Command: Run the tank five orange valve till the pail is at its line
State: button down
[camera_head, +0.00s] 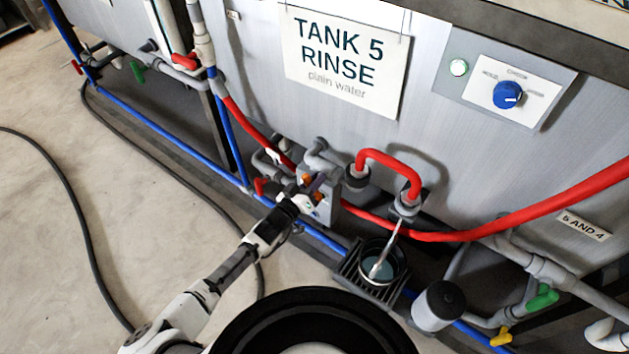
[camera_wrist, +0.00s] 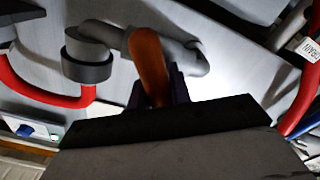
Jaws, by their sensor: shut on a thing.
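The tank five sign (camera_head: 341,60) hangs on the grey tank front. My gripper (camera_head: 312,192) is at the pipework below it, shut on the orange valve handle (camera_head: 306,178). In the wrist view the orange handle (camera_wrist: 149,62) stands up between the dark fingers (camera_wrist: 160,95). The pail (camera_head: 398,272) stands on a dark grate below the red hose's outlet. A pale stream (camera_head: 389,247) runs from the outlet into the pail, and bluish water shows inside. I cannot make out the pail's line or the water level against it.
A red hose (camera_head: 540,212) runs along the tank front. A grey cylinder (camera_head: 438,306) stands right of the pail. Green (camera_head: 541,298) and yellow (camera_head: 501,337) handles sit at lower right. A blue pipe (camera_head: 165,127) runs low along the tanks. The floor at left is open, with a black hose (camera_head: 75,200).

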dwell(0.3)
jog(key=c, duration=1.3)
grip_release()
jog(key=v, duration=1.4)
jog(key=shift+w+r, duration=0.1)
